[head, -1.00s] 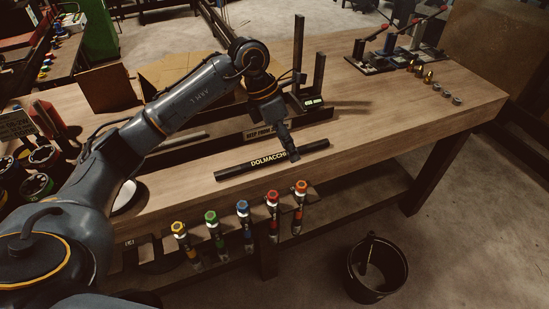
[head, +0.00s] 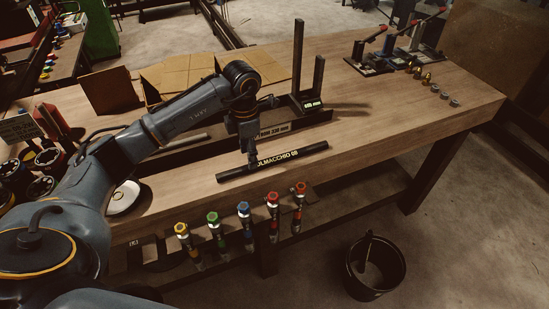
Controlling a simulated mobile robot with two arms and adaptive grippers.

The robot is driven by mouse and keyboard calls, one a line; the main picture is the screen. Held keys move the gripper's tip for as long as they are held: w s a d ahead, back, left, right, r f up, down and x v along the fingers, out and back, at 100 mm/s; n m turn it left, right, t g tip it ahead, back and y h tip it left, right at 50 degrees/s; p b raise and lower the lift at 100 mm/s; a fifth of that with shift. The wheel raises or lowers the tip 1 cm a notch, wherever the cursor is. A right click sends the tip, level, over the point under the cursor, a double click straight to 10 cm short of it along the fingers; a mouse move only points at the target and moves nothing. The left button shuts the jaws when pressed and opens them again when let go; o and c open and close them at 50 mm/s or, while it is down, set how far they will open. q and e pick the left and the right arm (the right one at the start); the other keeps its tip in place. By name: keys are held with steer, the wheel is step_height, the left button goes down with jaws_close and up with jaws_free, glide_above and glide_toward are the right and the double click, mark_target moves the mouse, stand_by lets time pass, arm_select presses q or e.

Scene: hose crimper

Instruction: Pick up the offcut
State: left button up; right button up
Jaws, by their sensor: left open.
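The fingers are open. They are at or just above the hose, and I cannot tell whether they touch it. My right gripper is out of view.
A black measuring stand with a lit display (head: 312,105) and two uprights stands behind the hose. Several colour-capped tools (head: 245,222) hang below the front edge. A black bucket (head: 375,268) stands on the floor.

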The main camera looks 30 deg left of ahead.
mark_target(239, 171)
arm_select(q)
steer(key=f+p, duration=0.1)
steer(key=f, duration=0.2)
steer(key=shift+w+f+p, duration=0.2)
steer(key=shift+f+p, duration=0.15)
steer(key=shift+p, duration=0.05)
steer(key=shift+f, duration=0.4)
steer(key=shift+c, duration=0.2)
jaws_close()
steer(key=shift+r, duration=0.1)
